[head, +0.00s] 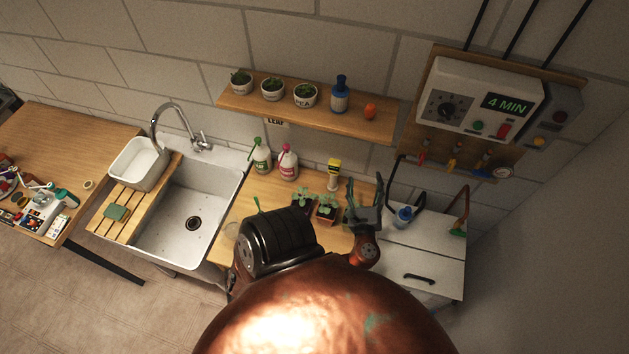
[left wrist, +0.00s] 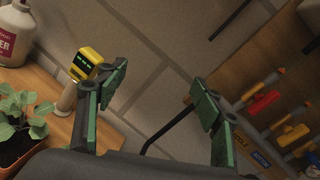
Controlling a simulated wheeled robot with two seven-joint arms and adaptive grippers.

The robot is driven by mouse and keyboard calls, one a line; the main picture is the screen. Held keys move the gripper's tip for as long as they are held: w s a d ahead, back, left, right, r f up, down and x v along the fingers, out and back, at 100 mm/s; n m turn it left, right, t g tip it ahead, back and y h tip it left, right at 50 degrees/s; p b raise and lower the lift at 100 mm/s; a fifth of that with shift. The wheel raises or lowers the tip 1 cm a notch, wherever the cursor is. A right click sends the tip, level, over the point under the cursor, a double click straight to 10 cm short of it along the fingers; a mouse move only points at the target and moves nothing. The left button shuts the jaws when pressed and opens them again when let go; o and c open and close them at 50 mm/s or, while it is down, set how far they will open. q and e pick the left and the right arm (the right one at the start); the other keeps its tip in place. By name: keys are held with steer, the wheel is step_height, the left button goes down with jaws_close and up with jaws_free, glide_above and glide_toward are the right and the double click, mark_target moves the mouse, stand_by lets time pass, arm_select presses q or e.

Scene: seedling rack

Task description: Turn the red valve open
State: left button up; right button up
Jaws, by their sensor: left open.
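The red valve (head: 422,159) is on the wooden wall panel (head: 410,131), below the control box at the right. In the left wrist view its red handle (left wrist: 263,104) shows at the right, beyond my right-hand finger. My left gripper (head: 365,190) is open and empty, above the right end of the worktop, lower and to the left of the red valve. In the left wrist view the open fingers (left wrist: 160,95) stand wide apart with only wall and panel behind them. The gripper is apart from the valve. My right gripper is not in view.
A yellow valve (left wrist: 290,138) sits beside the red one. A yellow meter (head: 334,166) and seedling pots (head: 326,212) stand close to my left gripper. A shelf (head: 290,113) with plants is above. A white cabinet (head: 440,262) is at the right.

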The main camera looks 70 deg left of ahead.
arm_select(q)
steer(key=s+a+f+n+g, duration=0.1)
steer(key=s+a+n, duration=0.2)
steer(key=s, duration=0.4)
steer(key=s+a+n+g+y, duration=0.1)
steer(key=s+a+n, duration=0.2)
steer(key=s, duration=0.5)
steer(key=shift+s+a+f+g+y, duration=0.15)
steer(key=shift+a+f+g+y, duration=0.2)
steer(key=shift+a, duration=0.55)
steer(key=shift+s+f, duration=0.1)
